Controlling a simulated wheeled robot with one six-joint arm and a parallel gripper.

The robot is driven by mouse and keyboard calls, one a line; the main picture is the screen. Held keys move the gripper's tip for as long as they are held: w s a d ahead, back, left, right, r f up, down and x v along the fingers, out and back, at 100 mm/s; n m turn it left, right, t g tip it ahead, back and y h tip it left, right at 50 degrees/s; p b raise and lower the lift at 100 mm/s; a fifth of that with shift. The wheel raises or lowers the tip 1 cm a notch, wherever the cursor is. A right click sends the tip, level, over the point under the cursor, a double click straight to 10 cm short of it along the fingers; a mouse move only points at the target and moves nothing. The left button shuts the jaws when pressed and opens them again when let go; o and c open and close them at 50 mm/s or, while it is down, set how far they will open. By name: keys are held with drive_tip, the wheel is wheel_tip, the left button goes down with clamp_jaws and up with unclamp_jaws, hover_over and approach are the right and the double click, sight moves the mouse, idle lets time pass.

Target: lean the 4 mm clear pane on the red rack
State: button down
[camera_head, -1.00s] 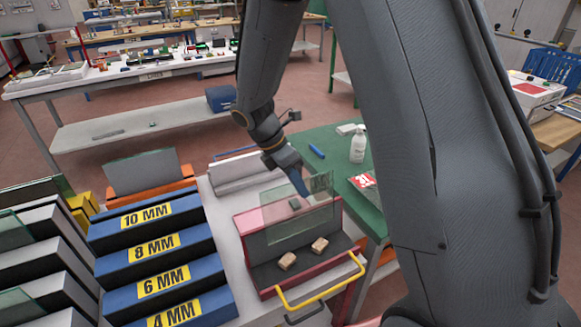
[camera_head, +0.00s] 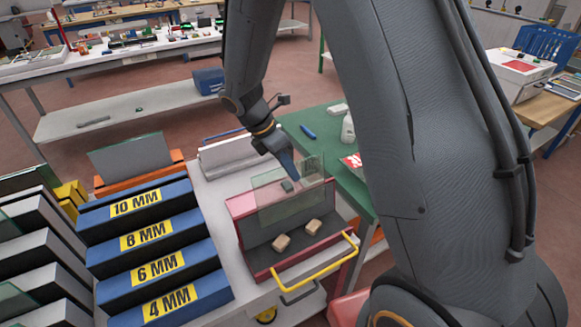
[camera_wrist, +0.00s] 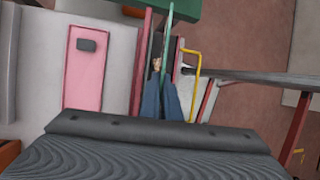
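The red rack (camera_head: 321,254) stands on a light bench in the head view, with a pink top and a dark ledge. A clear pane (camera_head: 270,211) stands tilted over the ledge, in front of the pink back. My gripper (camera_head: 298,180) is at its upper right part. In the wrist view, my blue fingers (camera_wrist: 163,80) close on a thin green glass edge (camera_wrist: 167,35). Whether the pane's lower edge touches the ledge is unclear.
Two wooden blocks (camera_head: 281,243) lie on the ledge, before the yellow handle (camera_head: 315,272). A blue stepped rack (camera_head: 115,259) labelled 4 to 10 MM stands left. A green table (camera_head: 340,176) with a spray bottle (camera_head: 347,128) is behind right.

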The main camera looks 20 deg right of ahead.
sight(279, 171)
drive_tip(key=shift+f+b, duration=1.35)
drive_tip(key=shift+f, duration=1.85)
drive_tip(key=shift+f, duration=0.45)
drive_tip(key=c, duration=1.9)
unclamp_jaws()
drive_tip(key=shift+b+v, duration=0.95)
drive_tip(key=shift+v, duration=3)
drive_tip(key=s+d+m+t+y, duration=0.1)
drive_tip(key=s+m, duration=0.3)
drive_tip(key=m, duration=0.3)
drive_tip(key=s+d+r+m+y, duration=0.1)
drive_tip(key=s+m+y, duration=0.1)
drive_tip(key=s+m, duration=0.2)
drive_tip(key=s+d+r+m+t+y, duration=0.1)
drive_tip(key=s+m, duration=0.4)
drive_tip(key=m, duration=0.4)
drive_tip(key=shift+s+m+t+y, duration=0.1)
drive_tip(key=shift+m+t+y, duration=0.2)
drive_tip(key=shift+m+y, duration=0.1)
